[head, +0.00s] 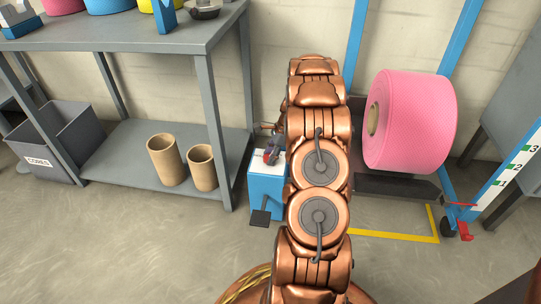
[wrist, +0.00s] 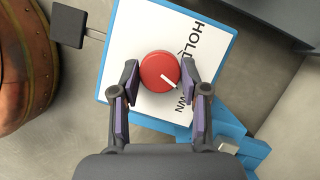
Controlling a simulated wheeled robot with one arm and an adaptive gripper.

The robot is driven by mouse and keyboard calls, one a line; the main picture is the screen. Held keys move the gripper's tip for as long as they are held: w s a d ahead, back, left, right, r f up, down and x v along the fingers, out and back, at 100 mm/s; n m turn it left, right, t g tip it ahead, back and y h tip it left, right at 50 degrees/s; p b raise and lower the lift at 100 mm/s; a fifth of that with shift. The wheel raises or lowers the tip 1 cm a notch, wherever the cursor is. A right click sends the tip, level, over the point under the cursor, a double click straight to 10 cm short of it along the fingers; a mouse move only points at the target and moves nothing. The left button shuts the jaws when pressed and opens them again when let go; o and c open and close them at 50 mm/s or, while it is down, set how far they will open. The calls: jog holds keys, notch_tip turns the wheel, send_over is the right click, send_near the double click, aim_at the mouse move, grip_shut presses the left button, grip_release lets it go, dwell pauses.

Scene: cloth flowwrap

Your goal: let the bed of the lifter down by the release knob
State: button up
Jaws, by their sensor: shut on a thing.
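The red release knob (wrist: 160,71) sits on the white top plate (wrist: 125,75) of a blue box. My gripper (wrist: 160,79) has one finger on each side of the knob and is shut on it. The knob's white pointer line slants to the lower right, toward the partly hidden word ending in "WN"; "HOLD" is printed above that. In the head view the blue box (head: 265,190) stands left of my arm. The lifter has a blue frame (head: 355,45) and a dark bed (head: 398,188), with a pink roll (head: 412,120) above the bed. My arm hides part of the lifter.
A dark pedal (head: 260,217) juts from the box. A grey bench (head: 130,40) with two cardboard tubes (head: 167,160) stands at left. A numbered scale (head: 508,180) and a red pointer (head: 461,204) are at right. Yellow floor tape (head: 395,237) runs before the lifter.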

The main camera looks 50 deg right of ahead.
jog(key=shift+r+n+p, duration=0.2)
jog(key=shift+n+p, duration=0.1)
jog(key=shift+p, duration=0.5)
jog(key=n+g+p, duration=0.1)
jog(key=p, duration=0.2)
jog(key=shift+w+r+n, duration=0.1)
jog(key=shift+r+n, duration=0.05)
jog(key=shift+n, duration=0.25)
jog(key=n+g+p, duration=0.1)
jog(key=n+p, duration=0.2)
jog(key=p, duration=0.1)
jog(key=shift+n+y+p, duration=0.3)
jog(key=shift+y+p, duration=0.05)
jog(key=shift+y, duration=0.05)
jog(key=shift+w+d+n+g+p, duration=0.1)
jog(key=shift+n+g+p, duration=0.2)
jog(key=shift+n+p, duration=0.2)
jog(key=n+g+p, duration=0.1)
jog(key=n, duration=0.1)
jog(key=n+p, duration=0.2)
jog(key=shift+w+f+g, duration=0.1)
jog(key=shift+f+g, duration=0.1)
jog(key=shift+g, duration=0.2)
jog(key=shift+f+n+g+h+p, duration=0.1)
jog(key=shift+n+g+h+p, duration=0.35)
jog(key=shift+n, duration=0.75)
jog(key=shift+n+g+h+p, duration=0.3)
jog(key=shift+n+p, duration=0.25)
jog(key=shift+n, duration=0.65)
